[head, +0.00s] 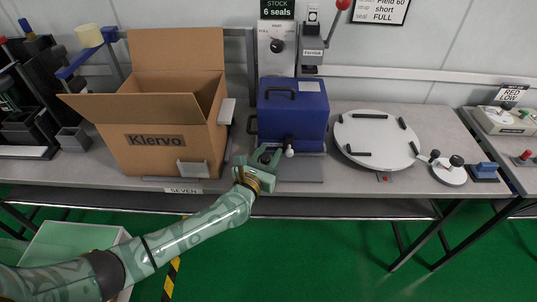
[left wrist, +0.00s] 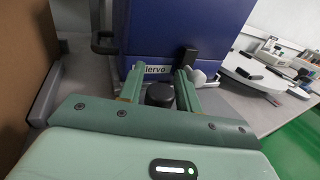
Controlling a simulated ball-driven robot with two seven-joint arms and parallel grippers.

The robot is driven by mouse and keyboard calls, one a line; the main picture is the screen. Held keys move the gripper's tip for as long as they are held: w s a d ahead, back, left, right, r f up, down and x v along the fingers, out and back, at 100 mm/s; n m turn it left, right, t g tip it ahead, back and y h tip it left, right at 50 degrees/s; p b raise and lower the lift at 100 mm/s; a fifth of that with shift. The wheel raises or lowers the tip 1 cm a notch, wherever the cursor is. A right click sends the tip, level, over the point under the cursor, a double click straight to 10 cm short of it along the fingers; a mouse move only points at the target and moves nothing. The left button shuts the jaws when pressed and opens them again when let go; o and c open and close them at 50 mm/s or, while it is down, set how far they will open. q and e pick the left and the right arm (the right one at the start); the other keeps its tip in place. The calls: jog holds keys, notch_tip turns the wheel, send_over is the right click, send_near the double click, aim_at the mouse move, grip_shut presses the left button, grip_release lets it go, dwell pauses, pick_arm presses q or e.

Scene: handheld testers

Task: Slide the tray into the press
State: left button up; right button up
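A blue box-shaped unit (head: 292,112), with a dark handle on top and another at its left side, stands on the bench. I cannot tell for sure whether it is the press. A flat grey plate (head: 304,172) lies at its front foot; I cannot tell whether it is the tray. My left gripper (head: 268,156) is low in front of the blue unit's left side. In the left wrist view, its fingers (left wrist: 158,86) are apart on either side of a black knob (left wrist: 160,95), with gaps showing. My right gripper is out of view.
An open cardboard box (head: 165,118) stands close on the left. A lever stand with a red knob (head: 343,5) and a dial panel (head: 277,48) are behind. A round white plate (head: 375,138) with black bars lies to the right.

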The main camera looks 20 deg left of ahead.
aim_at(270, 142)
pick_arm(q)
grip_shut()
jog(key=shift+w+a+f+b, duration=0.15)
jog(key=shift+w+b, duration=0.15)
jog(key=shift+w, duration=0.3)
jog(key=shift+w+a+r+b, duration=0.1)
jog(key=shift+w+a+b, duration=0.2)
jog(key=shift+w, duration=0.35)
jog(key=shift+w+a+f+b, duration=0.1)
jog(key=shift+w+b, duration=0.25)
jog(key=shift+w, duration=0.25)
jog(key=shift+r, duration=0.25)
grip_release()
jog(key=shift+w, duration=0.1)
jog(key=shift+w+f, duration=0.1)
